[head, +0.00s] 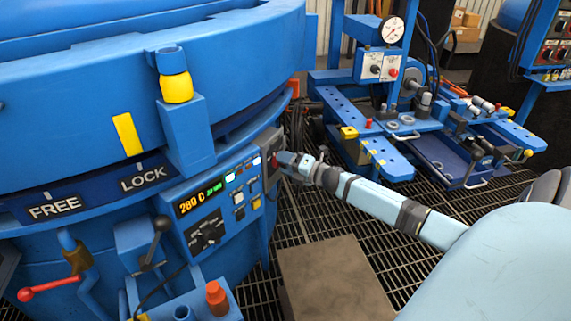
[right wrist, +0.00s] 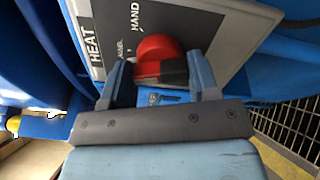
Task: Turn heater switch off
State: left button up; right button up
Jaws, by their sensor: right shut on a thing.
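The heater switch is a red knob (right wrist: 156,47) on a grey plate (right wrist: 195,18) marked HEAT and HAND, with a smaller, hard-to-read word between them. In the head view the plate (head: 267,141) sits at the right end of the furnace's control panel, and only a little red of the knob (head: 273,160) shows. My right gripper (head: 284,160) reaches it from the right. In the right wrist view its fingers (right wrist: 158,70) stand on either side of the knob and are shut on it. The fingers hide the knob's lower part and any marks there. My left gripper is out of view.
The blue furnace (head: 70,120) fills the left. A brown box (head: 335,280) stands on the grating floor below my right arm. A blue rig (head: 365,110) stands behind, with open grating between.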

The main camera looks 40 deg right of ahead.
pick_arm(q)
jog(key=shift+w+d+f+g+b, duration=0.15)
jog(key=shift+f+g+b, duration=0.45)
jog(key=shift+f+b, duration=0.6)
pick_arm(e)
jog(key=shift+f+n, duration=0.1)
jog(key=shift+n, duration=2.8)
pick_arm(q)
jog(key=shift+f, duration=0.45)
pick_arm(e)
jog(key=o, duration=0.9)
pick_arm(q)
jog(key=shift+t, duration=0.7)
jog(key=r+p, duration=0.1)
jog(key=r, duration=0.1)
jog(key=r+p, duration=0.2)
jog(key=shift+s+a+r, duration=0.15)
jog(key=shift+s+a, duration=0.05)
pick_arm(e)
jog(key=v, duration=1.4)
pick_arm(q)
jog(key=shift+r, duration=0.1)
